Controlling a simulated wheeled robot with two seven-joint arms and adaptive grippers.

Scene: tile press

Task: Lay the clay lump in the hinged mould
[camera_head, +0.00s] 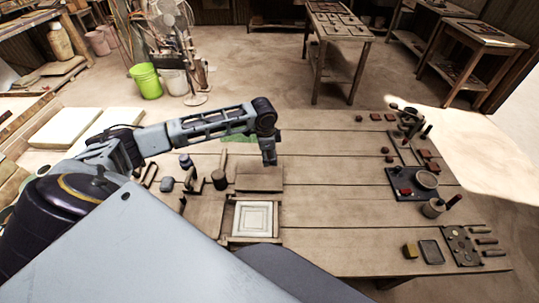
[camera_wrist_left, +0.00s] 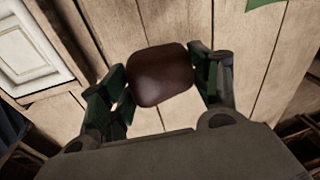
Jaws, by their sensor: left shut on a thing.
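My left gripper (camera_head: 269,160) is above the table just beyond the mould, pointing down. In the left wrist view my left gripper (camera_wrist_left: 160,85) is shut on the clay lump (camera_wrist_left: 160,75), a smooth, rounded, dark brown block between its two fingers. I cannot make out the lump in the head view. The hinged mould (camera_head: 253,218) lies open near the table's front edge, with a pale square, stepped recess. A brown wooden panel (camera_head: 259,178), seemingly its lid, lies behind it. The mould's pale part (camera_wrist_left: 30,42) shows at upper left in the wrist view, apart from the lump. My right gripper is out of view.
Small tools and a dark cylinder (camera_head: 219,180) stand left of the mould. A dark tray (camera_head: 410,184) with a bowl and a tool board (camera_head: 462,246) are at the right. The planks between the mould and that tray are clear.

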